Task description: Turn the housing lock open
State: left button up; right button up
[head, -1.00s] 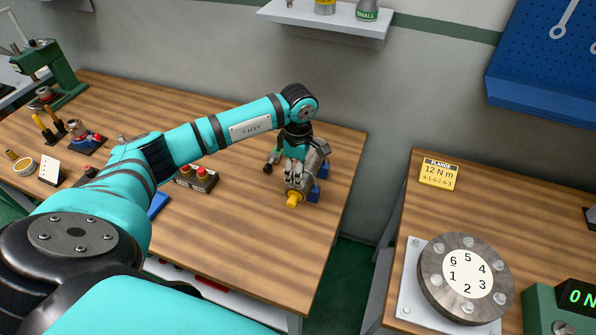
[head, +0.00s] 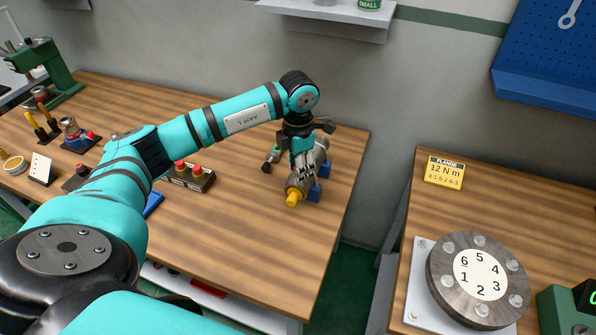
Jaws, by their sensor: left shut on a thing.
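The housing (head: 297,188) is a grey metal cylinder near the right end of the left bench. It lies on blue supports (head: 315,193) and has a yellow end piece (head: 293,198) pointing toward me. My left gripper (head: 303,172) comes down on the housing from above, just behind the yellow end. It is shut on the housing's lock. The fingers and wrist hide the lock, so its exact angle cannot be told. My right gripper is not in view.
A small box with red buttons (head: 187,176) stands left of the housing. A dark-ended green tool (head: 270,160) lies close to the housing's left. On the right bench are a numbered flange (head: 478,282) and a yellow card (head: 444,172). A gap separates the benches.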

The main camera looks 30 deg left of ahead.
pick_arm(q)
jog(key=n+b, duration=0.1)
jog(key=n, duration=0.3)
jog(key=shift+n, duration=0.3)
jog(key=shift+n+b, duration=0.65)
jog(key=shift+n, duration=1.15)
jog(key=shift+r, duration=0.1)
jog(key=o, duration=1.2)
jog(key=shift+c, duration=0.2)
notch_tip(320, 180, up, 12)
